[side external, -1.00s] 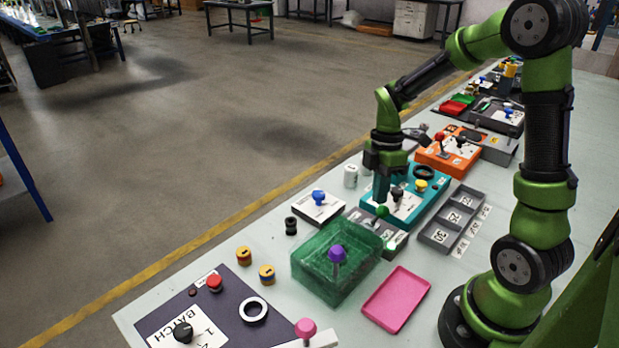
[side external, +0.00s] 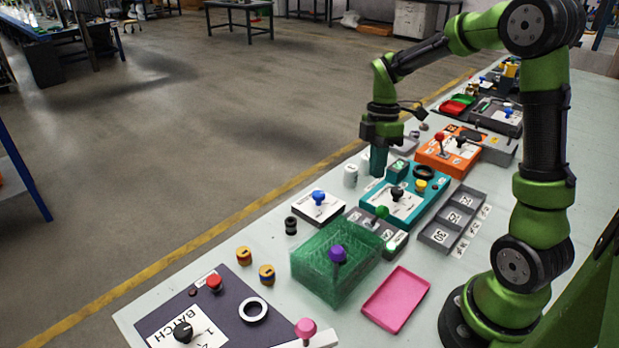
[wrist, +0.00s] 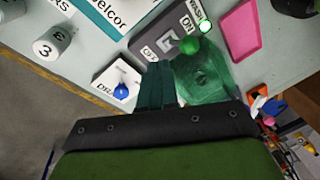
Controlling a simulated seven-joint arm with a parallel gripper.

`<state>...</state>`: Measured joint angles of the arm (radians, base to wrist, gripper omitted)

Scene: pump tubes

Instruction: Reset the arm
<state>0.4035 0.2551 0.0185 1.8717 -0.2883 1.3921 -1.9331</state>
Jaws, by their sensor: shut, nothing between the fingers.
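My gripper (side external: 378,160) hangs above the table in the side external view, over the far edge behind the teal station (side external: 407,205). Its teal fingers are together with nothing between them; they also show in the wrist view (wrist: 160,84). The teal station carries a black knob and a yellow knob. A grey box with a green knob (side external: 381,212) stands in front of it; the green knob also shows in the wrist view (wrist: 190,45). My arm is bent over the table.
A green see-through bin (side external: 320,275) with a purple knob, a pink tray (side external: 396,299) and a grey compartment tray (side external: 440,236) lie nearby. A white cylinder (side external: 351,175) stands close to my fingers. An orange station (side external: 447,155) lies farther back. Open floor lies beyond the table.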

